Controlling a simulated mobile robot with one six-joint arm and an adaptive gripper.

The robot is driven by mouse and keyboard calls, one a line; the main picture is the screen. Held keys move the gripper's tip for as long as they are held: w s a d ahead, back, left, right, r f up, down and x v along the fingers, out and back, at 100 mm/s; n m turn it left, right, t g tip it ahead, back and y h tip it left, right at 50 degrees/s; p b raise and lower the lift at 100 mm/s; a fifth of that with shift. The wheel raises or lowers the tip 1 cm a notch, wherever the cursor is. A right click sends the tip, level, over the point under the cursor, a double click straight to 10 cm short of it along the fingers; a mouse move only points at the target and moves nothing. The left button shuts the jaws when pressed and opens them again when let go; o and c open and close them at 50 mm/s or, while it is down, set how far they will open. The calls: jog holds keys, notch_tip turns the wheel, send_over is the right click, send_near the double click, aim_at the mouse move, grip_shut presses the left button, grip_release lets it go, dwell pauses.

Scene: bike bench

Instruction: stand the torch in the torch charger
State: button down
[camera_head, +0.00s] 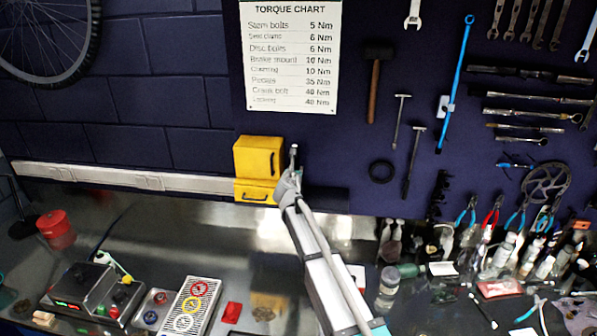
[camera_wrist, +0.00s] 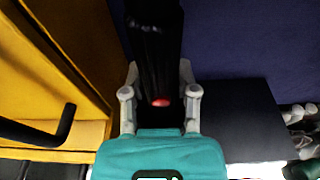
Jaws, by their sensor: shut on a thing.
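My gripper (camera_head: 290,180) is raised at the back wall, just right of the yellow cabinet (camera_head: 258,158). In the wrist view my gripper (camera_wrist: 161,92) is shut on the torch (camera_wrist: 155,45), a black cylinder with a red spot near the fingers. The torch runs away from the gripper toward the top of that picture, and its far end is cut off. A dark flat-faced block (camera_wrist: 245,115) is right of the gripper; I cannot tell whether it is the torch charger. The charger is not clearly identifiable in either view.
The yellow cabinet's black handle (camera_wrist: 45,132) is close on the left in the wrist view. Bottles (camera_head: 500,250) and pliers crowd the bench at right. A device with lit displays (camera_head: 80,285) and a slotted tray (camera_head: 190,308) stand at left. The middle bench is fairly clear.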

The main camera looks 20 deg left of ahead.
jog(key=shift+f+b, duration=1.15)
jog(key=shift+f, duration=0.2)
jog(key=shift+c, duration=1.5)
grip_release()
jog(key=shift+s, duration=0.15)
